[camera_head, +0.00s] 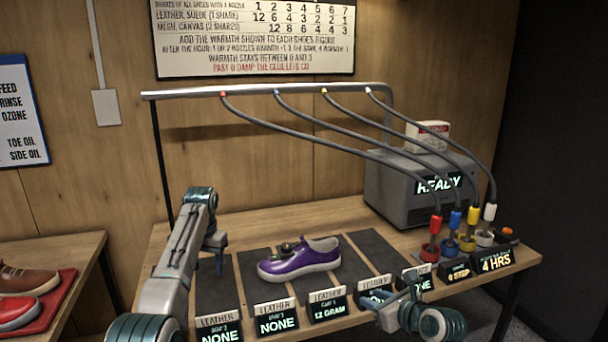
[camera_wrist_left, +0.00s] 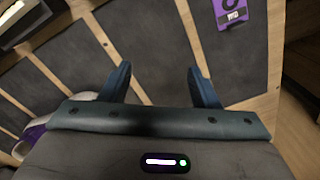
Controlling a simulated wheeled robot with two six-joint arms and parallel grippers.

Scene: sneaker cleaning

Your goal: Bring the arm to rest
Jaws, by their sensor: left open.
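My left arm reaches in over the left end of the wooden bench, and its gripper (camera_head: 219,262) hangs above the dark pads there. In the left wrist view the left gripper (camera_wrist_left: 159,78) is open, its two blue fingers apart with nothing between them. My right arm is low at the bottom right, near the bench's front edge. Its gripper (camera_head: 410,283) is small and partly hidden, so its jaws cannot be judged. A purple sneaker (camera_head: 300,260) with a white sole rests on a middle pad, right of the left gripper.
A grey machine (camera_head: 400,190) reading READY stands at the back right. Hoses run from an overhead rail (camera_head: 270,90) to coloured nozzles (camera_head: 435,235). Label stands line the bench's front edge. A side table with a red tray (camera_head: 50,308) of shoes is at left.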

